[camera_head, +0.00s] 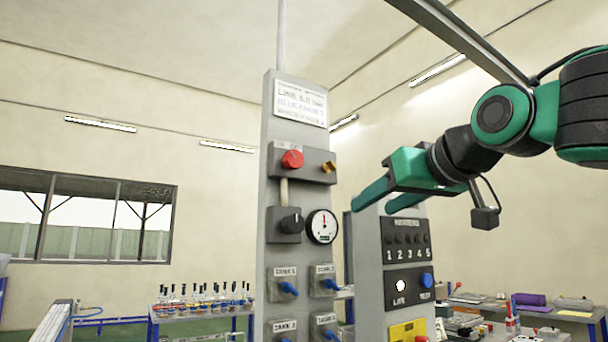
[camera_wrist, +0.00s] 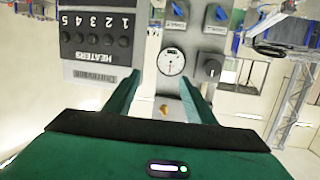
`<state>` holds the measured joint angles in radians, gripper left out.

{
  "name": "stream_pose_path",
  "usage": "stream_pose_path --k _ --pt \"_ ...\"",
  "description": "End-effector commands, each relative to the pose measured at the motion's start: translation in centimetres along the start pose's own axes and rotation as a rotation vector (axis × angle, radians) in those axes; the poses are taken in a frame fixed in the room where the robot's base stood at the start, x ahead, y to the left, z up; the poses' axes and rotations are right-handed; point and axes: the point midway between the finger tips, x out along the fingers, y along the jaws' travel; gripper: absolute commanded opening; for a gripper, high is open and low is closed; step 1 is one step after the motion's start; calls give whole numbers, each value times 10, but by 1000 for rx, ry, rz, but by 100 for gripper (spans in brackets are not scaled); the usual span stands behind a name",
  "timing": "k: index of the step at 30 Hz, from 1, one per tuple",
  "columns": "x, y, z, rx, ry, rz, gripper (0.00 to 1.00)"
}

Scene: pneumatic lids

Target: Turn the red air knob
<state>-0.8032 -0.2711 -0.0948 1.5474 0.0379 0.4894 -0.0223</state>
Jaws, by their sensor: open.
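The red air knob (camera_head: 292,159) sits on a grey box on the upper part of the tall grey panel (camera_head: 267,215) in the head view. A brass fitting (camera_head: 329,167) is on the right of the same box. My gripper (camera_head: 373,208) is open and empty, to the right of the knob and lower than it. In the wrist view, which is upside down, my gripper's fingers (camera_wrist: 160,80) stand apart with the brass fitting (camera_wrist: 164,108) showing between them. The red knob is not visible in the wrist view.
A round gauge (camera_head: 322,226) and a black knob (camera_head: 291,223) are below the red knob. Several blue-handled valves (camera_head: 288,287) sit lower. The heaters panel (camera_head: 406,240) stands just right, under my gripper. A table with flasks (camera_head: 203,308) is behind, at left.

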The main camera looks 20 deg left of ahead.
Motion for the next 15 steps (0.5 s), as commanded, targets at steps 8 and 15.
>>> stream_pose_path --k 8,15 --pt "-23 -94 -87 -40 189 -169 50" --pt "-9 -105 -97 -42 205 -184 50"
